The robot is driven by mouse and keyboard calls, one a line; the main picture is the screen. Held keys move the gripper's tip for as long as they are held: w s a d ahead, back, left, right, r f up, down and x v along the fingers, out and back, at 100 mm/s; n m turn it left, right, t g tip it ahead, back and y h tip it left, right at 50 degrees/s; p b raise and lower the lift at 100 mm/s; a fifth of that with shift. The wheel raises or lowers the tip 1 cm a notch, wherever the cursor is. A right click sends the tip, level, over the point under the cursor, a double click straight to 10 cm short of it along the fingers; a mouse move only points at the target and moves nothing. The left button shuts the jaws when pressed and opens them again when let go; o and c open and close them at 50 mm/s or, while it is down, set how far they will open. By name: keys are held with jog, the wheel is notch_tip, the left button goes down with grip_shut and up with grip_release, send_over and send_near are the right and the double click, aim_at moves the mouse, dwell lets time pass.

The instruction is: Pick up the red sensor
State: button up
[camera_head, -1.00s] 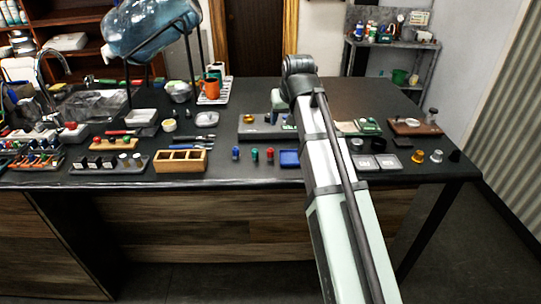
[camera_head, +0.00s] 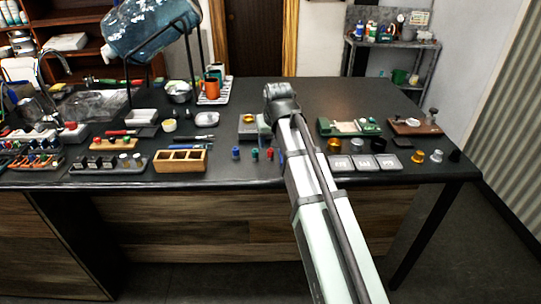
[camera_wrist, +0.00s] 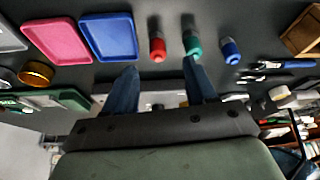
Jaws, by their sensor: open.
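The red sensor (camera_head: 270,154) stands upright near the front of the black bench, just left of my arm. The blue sensor (camera_wrist: 230,50) stands further right there.
In the wrist view a blue tray (camera_wrist: 109,37) and a pink tray (camera_wrist: 57,40) lie left of the red sensor. A wooden divided box (camera_head: 181,160) stands left of the sensors in the head view. Three grey labelled trays (camera_head: 363,162) lie right of my arm.

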aim_at(271, 150)
jog(key=shift+x, duration=2.8)
jog(key=shift+d, duration=0.15)
jog(key=shift+c, duration=0.4)
grip_shut()
